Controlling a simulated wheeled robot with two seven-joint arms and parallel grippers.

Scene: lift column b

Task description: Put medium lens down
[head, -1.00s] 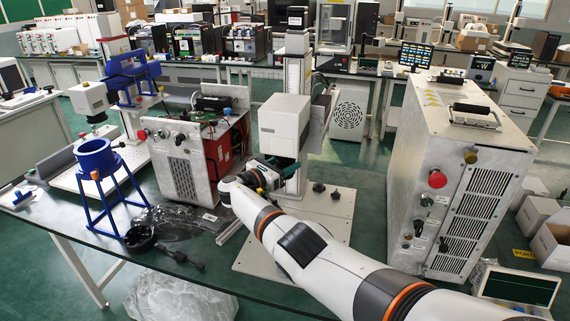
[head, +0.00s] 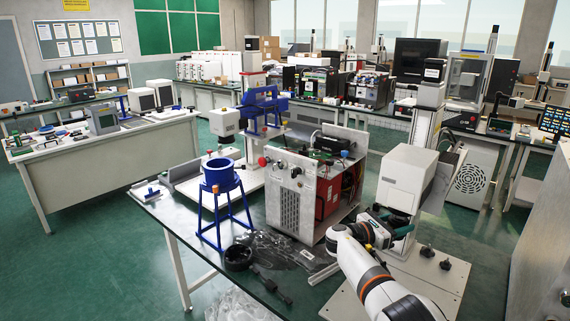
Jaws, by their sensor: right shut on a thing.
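My right arm comes in from the lower right. Its right gripper (head: 392,226) is at the white lift column on the right, just below the column's white box-shaped head (head: 405,178). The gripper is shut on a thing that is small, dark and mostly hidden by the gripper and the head. I take it to be the medium lens, but its shape cannot be made out. My left gripper is not in view.
The column stands on a pale base plate (head: 440,285) with black knobs. Left of it are a metal box with open electronics (head: 297,195), a blue ring stand (head: 220,177) and a black ring with a handle (head: 238,257). A large metal cabinet (head: 545,245) borders the right.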

